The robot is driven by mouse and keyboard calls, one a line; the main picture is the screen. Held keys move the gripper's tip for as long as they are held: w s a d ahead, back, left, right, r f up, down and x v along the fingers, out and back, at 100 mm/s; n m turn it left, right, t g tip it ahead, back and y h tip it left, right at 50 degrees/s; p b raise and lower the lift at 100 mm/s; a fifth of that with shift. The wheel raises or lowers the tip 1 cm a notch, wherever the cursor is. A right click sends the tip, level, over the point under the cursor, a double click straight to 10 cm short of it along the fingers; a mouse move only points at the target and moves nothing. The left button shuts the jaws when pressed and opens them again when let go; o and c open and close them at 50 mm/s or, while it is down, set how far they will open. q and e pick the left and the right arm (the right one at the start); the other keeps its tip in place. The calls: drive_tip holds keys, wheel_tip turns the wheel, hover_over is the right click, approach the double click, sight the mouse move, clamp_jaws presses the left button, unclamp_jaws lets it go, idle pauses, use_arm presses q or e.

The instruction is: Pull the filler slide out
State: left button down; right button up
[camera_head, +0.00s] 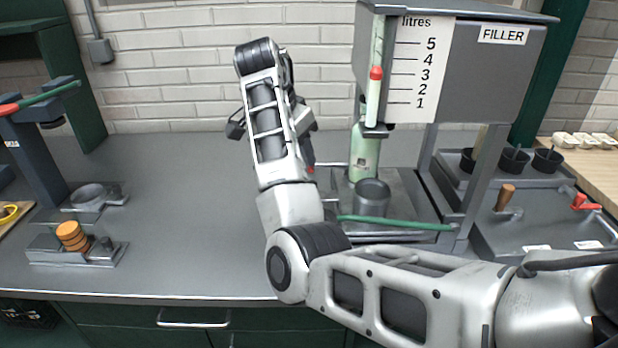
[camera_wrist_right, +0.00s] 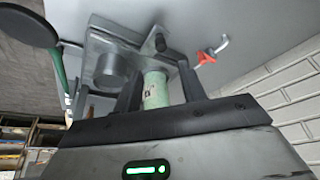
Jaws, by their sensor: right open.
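The filler (camera_head: 455,60) is a grey box with a litre scale and a FILLER label. Under it, a grey base plate (camera_head: 405,190) carries a grey cup (camera_head: 372,197), with a pale green bottle (camera_head: 364,158) behind. A green bar (camera_head: 395,222) crosses in front. I cannot tell which part is the slide. My left gripper is out of view.
A second device with a green lever (camera_head: 45,93) and a stack of orange discs (camera_head: 71,236) stands at left. At right are dark cups (camera_head: 513,160) and a red handle (camera_head: 585,201). The counter (camera_head: 190,190) between is clear; a brick wall closes the back.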

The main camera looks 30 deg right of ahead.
drive_tip(key=x, duration=1)
drive_tip(key=shift+w+f, duration=0.1)
clamp_jaws()
